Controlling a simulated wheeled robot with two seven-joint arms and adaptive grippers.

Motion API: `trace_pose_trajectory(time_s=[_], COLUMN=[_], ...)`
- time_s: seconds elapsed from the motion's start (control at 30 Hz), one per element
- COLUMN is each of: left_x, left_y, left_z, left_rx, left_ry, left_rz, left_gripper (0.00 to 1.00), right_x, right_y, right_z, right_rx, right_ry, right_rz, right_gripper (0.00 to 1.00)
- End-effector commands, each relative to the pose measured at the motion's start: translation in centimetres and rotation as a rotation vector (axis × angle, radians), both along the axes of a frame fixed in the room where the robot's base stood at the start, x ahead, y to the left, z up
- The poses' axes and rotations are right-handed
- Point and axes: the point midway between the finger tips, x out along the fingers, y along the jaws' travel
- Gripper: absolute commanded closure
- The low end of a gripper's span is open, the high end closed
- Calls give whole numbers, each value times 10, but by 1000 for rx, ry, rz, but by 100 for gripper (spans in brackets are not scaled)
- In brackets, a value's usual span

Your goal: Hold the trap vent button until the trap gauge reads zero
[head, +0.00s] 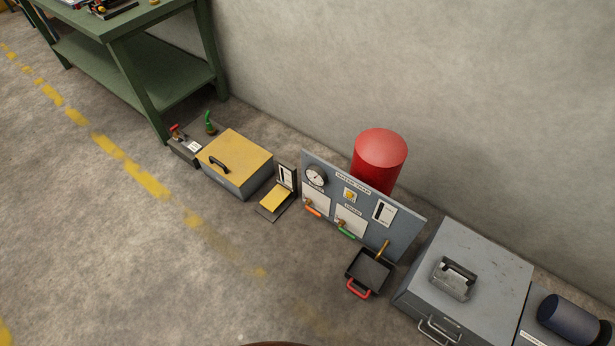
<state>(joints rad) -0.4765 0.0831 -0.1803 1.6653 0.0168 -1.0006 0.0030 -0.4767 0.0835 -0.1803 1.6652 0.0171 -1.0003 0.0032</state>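A grey upright panel (400,238) stands on the floor near the wall. A round dial gauge (316,176) with a white face sits at its upper left; its reading is too small to make out. A small yellow button (350,195) on a pale plate sits near the panel's top middle. A white plate with a dark vertical slot (384,212) is to its right. The labels are too small to read, so I cannot tell which part is the trap's. Neither of my grippers shows in the head view.
An orange-handled valve (313,209) and a green-handled valve (346,231) project from the panel. A black pan (370,269) lies in front; a red cylinder (380,160) stands behind. A yellow-lidded box (234,158) and a grey chest (480,270) flank it. The front-left floor is clear.

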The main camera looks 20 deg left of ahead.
Motion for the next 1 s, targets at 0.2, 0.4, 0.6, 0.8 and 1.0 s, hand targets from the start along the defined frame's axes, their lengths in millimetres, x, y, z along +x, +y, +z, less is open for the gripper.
trace_pose_trajectory(time_s=[0.2,0.4,0.6,0.8,1.0], left_x=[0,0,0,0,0], left_y=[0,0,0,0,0], left_z=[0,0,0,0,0], left_rx=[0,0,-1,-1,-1], left_ry=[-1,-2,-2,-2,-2], left_rz=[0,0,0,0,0], left_gripper=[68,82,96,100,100], right_x=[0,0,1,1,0], right_y=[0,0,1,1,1], right_z=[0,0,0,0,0], right_rx=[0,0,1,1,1], right_ry=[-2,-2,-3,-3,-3], right_rz=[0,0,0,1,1], right_gripper=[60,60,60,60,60])
